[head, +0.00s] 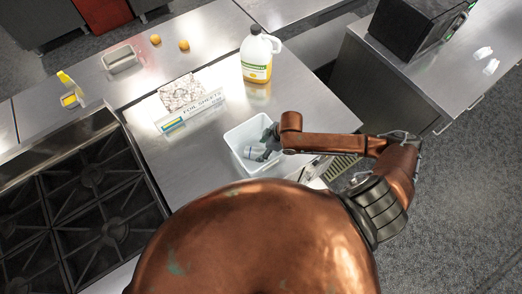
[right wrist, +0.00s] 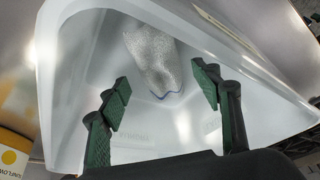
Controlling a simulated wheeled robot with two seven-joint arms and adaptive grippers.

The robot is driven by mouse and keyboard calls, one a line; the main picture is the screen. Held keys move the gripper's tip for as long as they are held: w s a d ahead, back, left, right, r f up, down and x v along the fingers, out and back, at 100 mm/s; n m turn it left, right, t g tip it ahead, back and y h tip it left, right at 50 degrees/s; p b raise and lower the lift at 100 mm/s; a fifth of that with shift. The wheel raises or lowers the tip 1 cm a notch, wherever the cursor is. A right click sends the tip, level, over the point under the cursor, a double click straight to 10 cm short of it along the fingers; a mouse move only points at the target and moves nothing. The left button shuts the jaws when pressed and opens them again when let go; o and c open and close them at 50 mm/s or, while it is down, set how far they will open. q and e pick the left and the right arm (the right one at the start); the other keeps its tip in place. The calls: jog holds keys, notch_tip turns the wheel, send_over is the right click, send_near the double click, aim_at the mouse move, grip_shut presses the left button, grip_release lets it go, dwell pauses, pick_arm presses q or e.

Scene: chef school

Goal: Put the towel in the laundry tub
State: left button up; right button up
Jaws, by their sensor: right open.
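The white laundry tub (head: 238,136) stands on the steel counter in the head view, and its walls fill much of the right wrist view (right wrist: 70,60). A grey-white speckled towel (right wrist: 152,58) with a blue edge lies inside the tub, against its inner wall. My right gripper (head: 268,146) reaches into the tub from the right. In the right wrist view its two green-padded fingers (right wrist: 162,88) are wide apart, with the towel beyond the tips and clear space between. In the head view the gripper partly hides the tub's inside. My left gripper is not in view.
A foil sheets box (head: 195,110) and a crumpled patterned item (head: 181,92) lie left of the tub. A large jug (head: 257,60) stands behind it. A stove (head: 90,190) is at left. A metal tin (head: 121,59) and spray bottle (head: 70,88) are farther back.

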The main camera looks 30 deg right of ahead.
jog(key=v, duration=1)
jog(key=shift+b, duration=0.3)
jog(key=shift+r, duration=0.15)
